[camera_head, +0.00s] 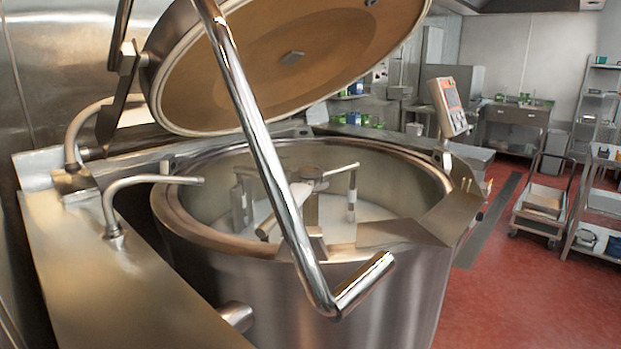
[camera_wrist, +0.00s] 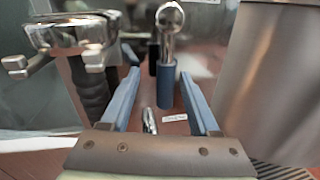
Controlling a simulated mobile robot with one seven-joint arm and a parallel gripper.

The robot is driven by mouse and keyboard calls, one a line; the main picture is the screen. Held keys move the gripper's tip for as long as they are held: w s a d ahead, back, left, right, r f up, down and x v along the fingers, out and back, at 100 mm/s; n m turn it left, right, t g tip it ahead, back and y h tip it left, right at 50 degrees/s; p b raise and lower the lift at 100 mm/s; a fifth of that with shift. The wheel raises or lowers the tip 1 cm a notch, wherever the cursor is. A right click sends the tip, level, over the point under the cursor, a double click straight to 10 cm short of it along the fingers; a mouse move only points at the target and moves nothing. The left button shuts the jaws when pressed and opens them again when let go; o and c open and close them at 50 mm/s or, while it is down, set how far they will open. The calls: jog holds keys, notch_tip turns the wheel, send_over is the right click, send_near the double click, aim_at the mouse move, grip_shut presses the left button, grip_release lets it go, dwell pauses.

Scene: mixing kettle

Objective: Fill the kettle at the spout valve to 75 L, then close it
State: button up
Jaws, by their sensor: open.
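The steel kettle (camera_head: 300,252) stands with its lid (camera_head: 298,62) tilted up. A mixing arm (camera_head: 312,178) is inside, above a pale surface low in the bowl. A curved chrome spout (camera_head: 150,180) reaches over the kettle's left rim. Any stream from it cannot be made out. In the wrist view my gripper (camera_wrist: 160,76) is open, with two blue fingers apart. A chrome ball-topped lever with a blue sleeve (camera_wrist: 167,88) shows between the fingers; contact cannot be told. My gripper is not in the head view. The fill reading cannot be read.
A bent chrome bar (camera_head: 262,150) crosses in front of the kettle. A control panel (camera_head: 447,106) stands at its right. A chrome fitting with a dark handle (camera_wrist: 78,38) is left of my fingers; a steel wall (camera_wrist: 270,85) is at right.

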jog(key=p+v, duration=0.1)
jog(key=v, duration=0.6)
jog(key=shift+p, duration=0.3)
jog(key=shift+d+f, duration=0.1)
jog(key=shift+d, duration=0.05)
dwell(0.4)
